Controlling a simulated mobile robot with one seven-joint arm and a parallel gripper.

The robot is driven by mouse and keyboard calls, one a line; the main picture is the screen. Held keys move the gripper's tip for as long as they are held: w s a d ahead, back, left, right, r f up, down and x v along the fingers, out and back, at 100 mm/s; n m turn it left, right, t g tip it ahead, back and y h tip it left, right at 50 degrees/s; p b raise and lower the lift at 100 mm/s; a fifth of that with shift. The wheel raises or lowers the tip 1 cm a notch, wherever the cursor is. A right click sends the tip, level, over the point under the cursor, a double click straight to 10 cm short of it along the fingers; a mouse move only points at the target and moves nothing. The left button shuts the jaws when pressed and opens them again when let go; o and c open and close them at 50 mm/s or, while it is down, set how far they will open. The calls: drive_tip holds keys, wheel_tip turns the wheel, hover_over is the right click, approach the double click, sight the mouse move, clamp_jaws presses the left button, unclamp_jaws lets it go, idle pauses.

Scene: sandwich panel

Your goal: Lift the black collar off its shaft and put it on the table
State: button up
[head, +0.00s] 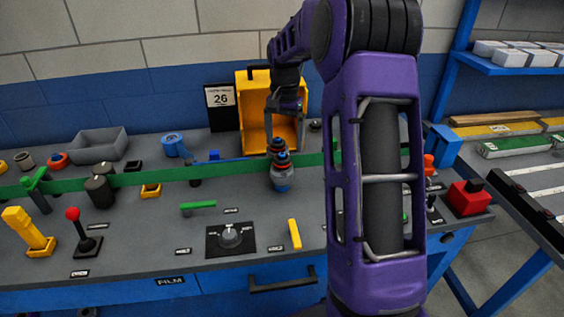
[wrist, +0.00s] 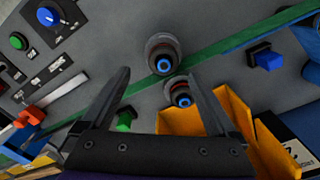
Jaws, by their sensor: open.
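Two upright shafted pieces with dark rings and blue centres stand close together in the wrist view. One has a wide dark collar (wrist: 161,43) around its blue-tipped shaft (wrist: 164,64); the other, a ringed piece (wrist: 181,92) with a reddish band, is nearer the yellow bin. In the head view they overlap as a dark ringed stack (head: 279,158) above a grey-blue base (head: 282,182), so I cannot separate them surely. My gripper (head: 286,110) is above them, pointing down, open and empty. In the wrist view its fingertips (wrist: 158,77) spread either side of the pair, apart from the collar.
The open yellow bin (head: 254,130) stands right behind the pieces. A green strip (head: 233,170) runs across the table. A dial panel (head: 230,238), a yellow bar (head: 294,234) and a green handle (head: 198,205) are in front. Bare grey table (head: 150,222) lies to the left.

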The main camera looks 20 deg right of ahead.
sight(282, 154)
drive_tip(key=f, duration=0.5)
drive_tip(key=shift+w+a, duration=0.2)
clamp_jaws()
drive_tip(key=shift+r+p, duration=0.3)
drive_tip(key=shift+r, duration=4.7)
